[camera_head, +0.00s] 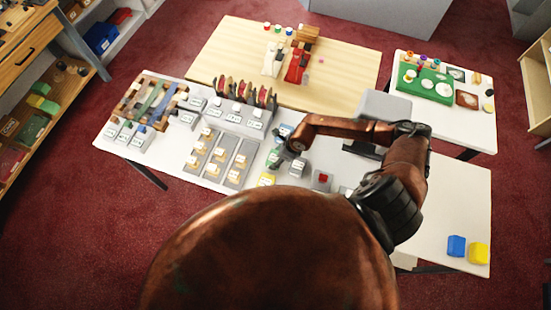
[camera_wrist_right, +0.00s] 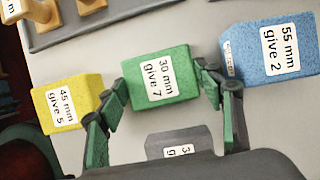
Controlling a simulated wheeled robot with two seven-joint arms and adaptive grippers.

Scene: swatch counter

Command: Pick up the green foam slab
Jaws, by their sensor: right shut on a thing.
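The green foam slab (camera_wrist_right: 160,78) is a block with a white label reading "30 mm give 7". In the right wrist view it sits between the two fingers of my right gripper (camera_wrist_right: 162,80), which is shut on its sides. In the head view the slab (camera_head: 272,158) shows as a small green patch by my right gripper (camera_head: 277,156), over the white counter (camera_head: 448,205). I cannot tell whether it touches the counter. My left gripper is not in view.
A yellow slab (camera_wrist_right: 70,102) and a blue slab (camera_wrist_right: 268,48) flank the green one closely. A grey block with a label (camera_wrist_right: 180,143) lies near the gripper. A grey tray with wooden pieces (camera_head: 220,155) is to the left. The counter's right part is mostly clear.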

